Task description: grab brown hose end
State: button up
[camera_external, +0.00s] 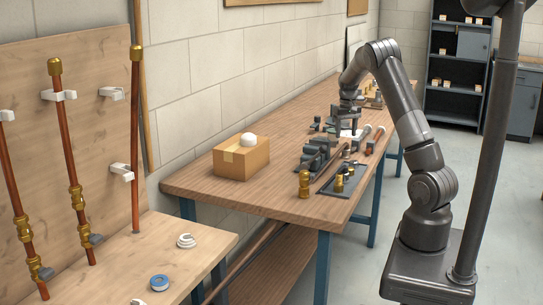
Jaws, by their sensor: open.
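My gripper (347,131) points down over the far half of the long wooden workbench (225,190), low among small parts. Its jaws are open, and I see nothing held in them. I cannot pick out the brown hose end for certain. A thin brown length (329,183) lies on the bench between the grey vise-like tool and the dark tray. A small reddish-brown piece (369,148) lies right of my gripper, near a pale tube (379,132). My gripper partly hides what lies under it.
A grey vise-like tool (316,154), a brass fitting (304,184) and a dark tray (342,187) with brass parts crowd the bench in front of my gripper. A pipe board (100,130) stands at left.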

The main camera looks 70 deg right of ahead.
aim_at(346, 149)
jog(key=f, duration=0.8)
jog(key=shift+s+f, duration=0.15)
jog(key=shift+s, duration=0.1)
jog(key=c, duration=1)
